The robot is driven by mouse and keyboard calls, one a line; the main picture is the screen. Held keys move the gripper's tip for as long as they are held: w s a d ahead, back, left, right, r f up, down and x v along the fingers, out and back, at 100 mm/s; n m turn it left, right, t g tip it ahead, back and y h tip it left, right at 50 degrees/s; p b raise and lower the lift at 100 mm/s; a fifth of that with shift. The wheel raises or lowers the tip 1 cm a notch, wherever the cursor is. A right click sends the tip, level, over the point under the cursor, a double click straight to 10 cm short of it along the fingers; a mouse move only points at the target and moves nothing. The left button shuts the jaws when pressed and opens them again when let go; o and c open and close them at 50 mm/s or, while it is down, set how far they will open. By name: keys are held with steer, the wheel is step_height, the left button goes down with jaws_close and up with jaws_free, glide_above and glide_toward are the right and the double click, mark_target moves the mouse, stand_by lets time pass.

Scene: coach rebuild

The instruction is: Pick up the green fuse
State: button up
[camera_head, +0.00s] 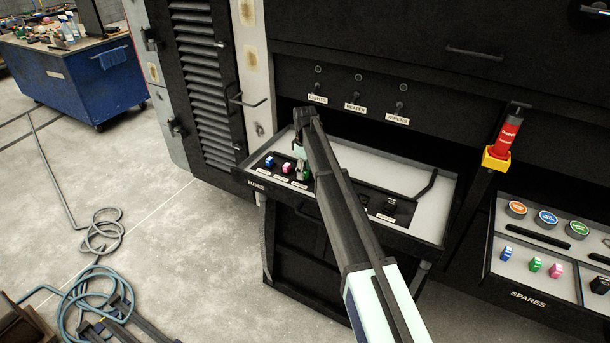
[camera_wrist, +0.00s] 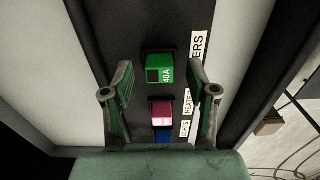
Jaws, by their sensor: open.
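A green fuse marked 40A (camera_wrist: 160,68) sits in the black strip of the fuse drawer in the wrist view. My gripper (camera_wrist: 160,78) is open, with one finger on each side of this fuse in the picture and a gap on both sides. I cannot tell how far the fingertips are above it. In the head view my gripper (camera_head: 301,167) is over the fuse row and mostly hides the green fuse. A pink fuse (camera_head: 286,168) and a blue fuse (camera_head: 269,162) stand in the same row. Another green fuse (camera_head: 535,264) is in the spares tray at the right.
The fuse drawer (camera_head: 425,222) is pulled out below switches labelled lights, heater and wipers. A black handle-like bar (camera_head: 424,187) stands at its right. The spares tray (camera_head: 500,282) also holds blue and pink fuses and round discs.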

steer(key=c, duration=0.9)
steer(key=shift+c, duration=0.2)
steer(key=shift+r, duration=0.15)
